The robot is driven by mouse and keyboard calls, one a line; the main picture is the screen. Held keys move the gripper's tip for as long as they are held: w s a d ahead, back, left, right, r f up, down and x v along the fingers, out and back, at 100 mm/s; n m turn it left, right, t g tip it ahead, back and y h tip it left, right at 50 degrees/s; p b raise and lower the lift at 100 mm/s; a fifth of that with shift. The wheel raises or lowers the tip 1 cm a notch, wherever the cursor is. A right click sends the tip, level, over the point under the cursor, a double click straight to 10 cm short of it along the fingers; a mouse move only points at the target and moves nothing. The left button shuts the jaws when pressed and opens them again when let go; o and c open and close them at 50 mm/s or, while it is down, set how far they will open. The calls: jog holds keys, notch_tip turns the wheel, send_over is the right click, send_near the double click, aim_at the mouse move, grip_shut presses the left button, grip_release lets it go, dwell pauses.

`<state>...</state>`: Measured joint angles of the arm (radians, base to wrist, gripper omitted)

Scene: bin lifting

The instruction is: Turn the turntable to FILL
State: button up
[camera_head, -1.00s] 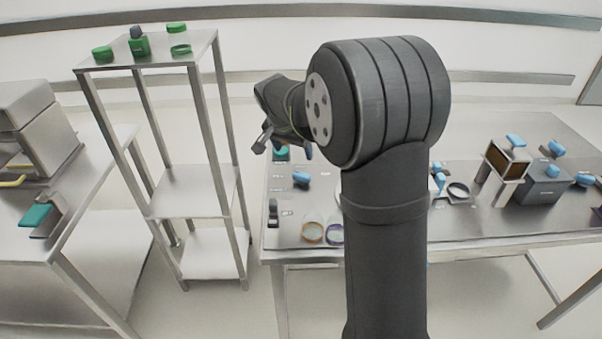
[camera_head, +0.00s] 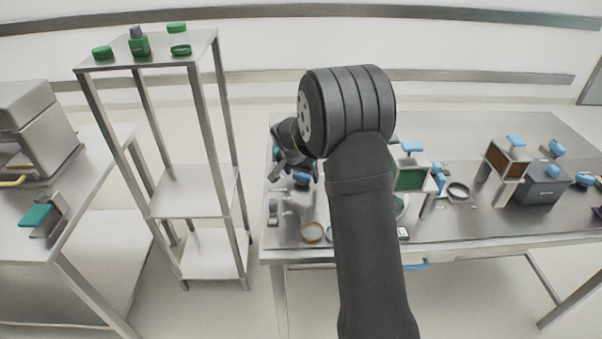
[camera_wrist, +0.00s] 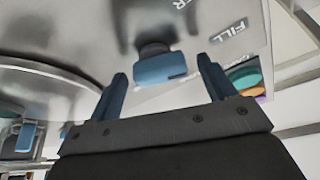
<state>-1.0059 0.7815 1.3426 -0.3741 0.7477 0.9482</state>
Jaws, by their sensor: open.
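My gripper (camera_head: 294,170) is over the left end of the right-hand table. In the wrist view its two dark fingers (camera_wrist: 165,85) are open and apart. A blue handle (camera_wrist: 160,69) on a dark mount shows ahead, in the gap between the fingertips, with nothing gripped. It also shows below my gripper in the head view (camera_head: 302,180). The label FILL (camera_wrist: 228,31) is printed on the metal surface right of the handle. A large round metal disc (camera_wrist: 45,75) lies at left; I cannot tell whether it is the turntable. My arm hides part of the table.
A green-faced stand (camera_head: 411,178) and a brown-faced stand (camera_head: 505,160) are to the right on the table. A tall shelf (camera_head: 195,190) with green items stands left. A teal-topped fixture (camera_head: 38,216) is at far left.

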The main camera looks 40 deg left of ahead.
jog(key=c, duration=1)
jog(key=shift+o, duration=0.2)
jog(key=shift+n, duration=0.4)
jog(key=o, duration=1)
jog(key=shift+c, duration=0.2)
jog(key=shift+r, duration=0.1)
jog(key=v, duration=1.7)
jog(key=shift+d+r, duration=0.2)
